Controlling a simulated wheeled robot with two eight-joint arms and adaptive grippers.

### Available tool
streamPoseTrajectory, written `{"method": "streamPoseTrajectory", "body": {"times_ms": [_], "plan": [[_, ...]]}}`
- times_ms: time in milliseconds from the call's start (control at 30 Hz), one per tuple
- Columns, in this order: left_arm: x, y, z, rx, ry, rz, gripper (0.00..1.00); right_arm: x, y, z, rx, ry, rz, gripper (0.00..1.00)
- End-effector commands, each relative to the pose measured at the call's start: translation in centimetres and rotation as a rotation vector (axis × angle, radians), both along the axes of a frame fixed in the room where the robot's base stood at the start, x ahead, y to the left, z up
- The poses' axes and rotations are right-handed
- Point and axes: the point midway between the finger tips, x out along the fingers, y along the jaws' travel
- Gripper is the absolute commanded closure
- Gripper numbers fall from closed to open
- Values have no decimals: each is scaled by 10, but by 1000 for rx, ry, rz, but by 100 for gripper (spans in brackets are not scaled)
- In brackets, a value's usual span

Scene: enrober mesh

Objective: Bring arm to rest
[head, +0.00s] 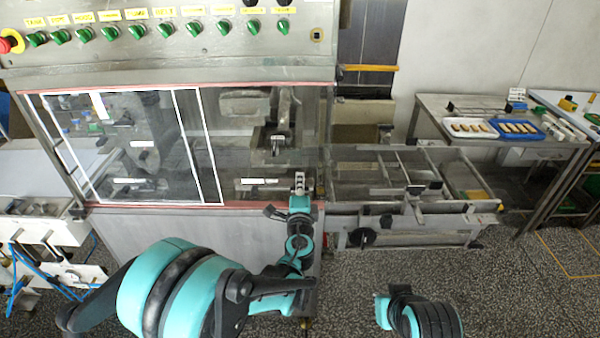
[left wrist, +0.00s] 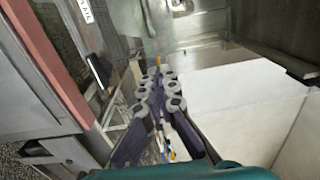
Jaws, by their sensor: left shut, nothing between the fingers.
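My left arm reaches in from the bottom left of the head view. My left gripper (head: 299,182) is in front of the lower right part of the enrober's window, close to its red-edged frame. Its fingers are together with nothing between them. The left wrist view shows the same gripper (left wrist: 160,82) with its two fingers meeting near the middle of the picture. Whether it touches the machine cannot be told. A teal and black part of my right arm shows at the bottom right of the head view. My right gripper is not visible.
The enrober's steel housing (head: 230,245) stands right in front of me, under a panel with green knobs (head: 110,33). A mesh conveyor frame (head: 345,205) extends to its right. Farther right, a table (head: 437,103) holds a blue tray (head: 492,124). Speckled floor (head: 500,290) is open at the right.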

Motion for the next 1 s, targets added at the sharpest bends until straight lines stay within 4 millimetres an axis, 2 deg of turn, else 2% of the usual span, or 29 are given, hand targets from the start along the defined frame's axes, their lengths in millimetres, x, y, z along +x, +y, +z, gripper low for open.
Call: {"method": "streamPoseTrajectory", "body": {"times_ms": [100, 300, 533, 600, 667, 733, 833, 900, 1000], "plan": [[-25, -1, 1, 0, 0, -1, 100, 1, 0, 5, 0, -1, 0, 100], [-55, 0, 0, 0, 0, -1, 100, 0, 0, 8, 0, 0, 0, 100], [-65, 0, 0, -1, 1, 1, 100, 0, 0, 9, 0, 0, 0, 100], [-66, 6, 1, -16, 9, 13, 100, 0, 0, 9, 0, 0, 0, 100], [-67, 19, 4, -51, 26, 39, 100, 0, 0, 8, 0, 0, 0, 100], [-70, 42, 8, -124, 63, 87, 100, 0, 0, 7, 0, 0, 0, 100], [-85, 88, 12, -277, 141, 191, 100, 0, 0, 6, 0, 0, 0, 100], [-102, 121, 10, -403, 204, 273, 100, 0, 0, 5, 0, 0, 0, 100], [-135, 159, 2, -586, 297, 385, 100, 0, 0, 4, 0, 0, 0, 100]]}}
